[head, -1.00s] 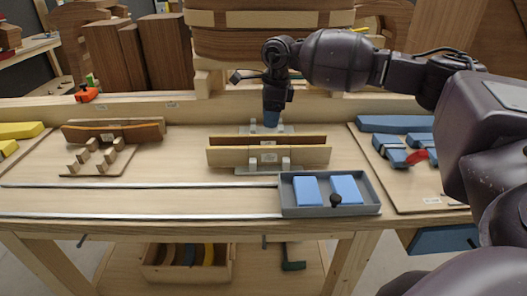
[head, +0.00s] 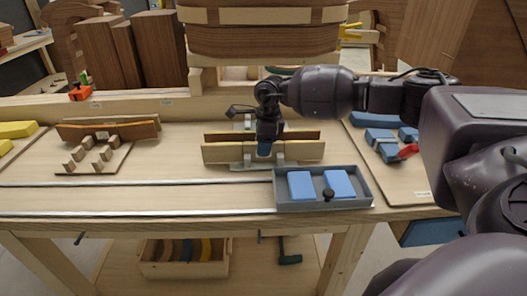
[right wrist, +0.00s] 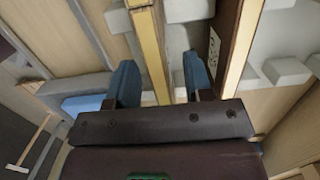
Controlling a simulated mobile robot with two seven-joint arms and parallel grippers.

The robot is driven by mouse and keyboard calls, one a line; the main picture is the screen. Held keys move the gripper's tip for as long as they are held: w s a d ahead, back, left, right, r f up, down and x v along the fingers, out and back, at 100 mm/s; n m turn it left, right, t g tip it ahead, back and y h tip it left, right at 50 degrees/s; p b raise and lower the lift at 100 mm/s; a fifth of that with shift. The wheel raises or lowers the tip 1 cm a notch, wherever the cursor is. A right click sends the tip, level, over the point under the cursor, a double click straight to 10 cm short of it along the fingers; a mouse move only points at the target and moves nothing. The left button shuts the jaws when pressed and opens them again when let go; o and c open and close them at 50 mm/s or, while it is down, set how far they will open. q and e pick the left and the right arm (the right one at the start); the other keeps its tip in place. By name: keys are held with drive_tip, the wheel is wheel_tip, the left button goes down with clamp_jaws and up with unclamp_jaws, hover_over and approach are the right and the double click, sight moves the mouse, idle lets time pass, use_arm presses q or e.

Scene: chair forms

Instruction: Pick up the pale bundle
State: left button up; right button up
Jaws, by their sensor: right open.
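The pale bundle (head: 225,153) looks like a pale flat board standing on edge at the front of the grey holder in the middle of the bench. A browner piece (head: 300,136) stands behind it. My right gripper (head: 264,148) is open and low over the middle of the holder, its blue fingertips pointing down. In the right wrist view the fingers (right wrist: 160,78) are on either side of the pale bundle's top edge (right wrist: 150,45), with gaps showing; the right finger is between the two pieces. Contact cannot be told. My left gripper is not in view.
A grey tray (head: 367,192) with two blue blocks and a black knob stands front right of the holder. A brown bundle (head: 140,131) rests by wooden pegs at left. Blue blocks and a red piece (head: 408,151) lie at right. Metal rails (head: 130,213) cross the front.

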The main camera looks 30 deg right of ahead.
clamp_jaws()
drive_tip(key=shift+r, duration=0.15)
